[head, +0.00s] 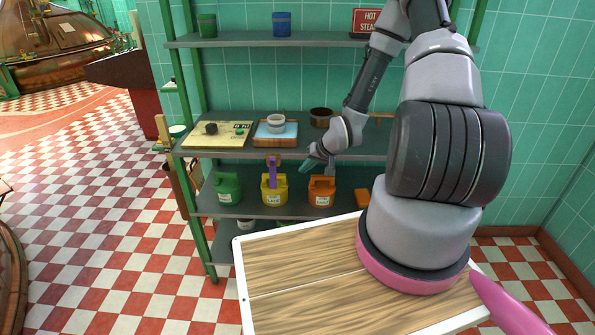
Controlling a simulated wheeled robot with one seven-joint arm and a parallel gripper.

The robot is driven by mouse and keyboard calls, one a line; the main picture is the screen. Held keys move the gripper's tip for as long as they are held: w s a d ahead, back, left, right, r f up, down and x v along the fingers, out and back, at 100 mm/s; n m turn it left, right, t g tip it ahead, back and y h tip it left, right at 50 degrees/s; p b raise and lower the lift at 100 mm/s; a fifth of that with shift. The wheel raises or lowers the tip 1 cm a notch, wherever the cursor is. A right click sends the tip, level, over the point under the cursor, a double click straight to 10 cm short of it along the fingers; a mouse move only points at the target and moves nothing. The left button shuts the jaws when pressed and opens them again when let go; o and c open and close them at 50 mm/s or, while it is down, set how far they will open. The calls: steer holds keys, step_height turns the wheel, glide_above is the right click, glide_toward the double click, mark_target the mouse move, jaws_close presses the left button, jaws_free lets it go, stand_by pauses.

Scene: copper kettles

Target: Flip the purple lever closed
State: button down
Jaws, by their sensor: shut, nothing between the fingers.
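The purple lever (272,173) is a narrow upright strip in front of the yellow container, below the middle shelf's front edge. It is small here, and I cannot tell what it is hinged to. My gripper (308,165) has small teal fingertips and is shut and empty. It points down and left, a short way right of the lever and apart from it in the picture. The yellow container (275,194) stands behind or below the lever.
A green container (228,189) and an orange container (321,192) flank the yellow one on the lower shelf. The middle shelf (225,151) holds a yellow board (219,141), a blue-topped board (262,131) and a brown pot (320,117). Green posts (202,249) bound the rack.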

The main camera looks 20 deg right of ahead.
mark_target(273, 174)
steer(key=w+a+f, duration=0.5)
steer(key=a+f, duration=0.1)
steer(key=shift+w+a+f, duration=0.2)
steer(key=shift+w+a, duration=0.05)
steer(key=shift+a, duration=0.1)
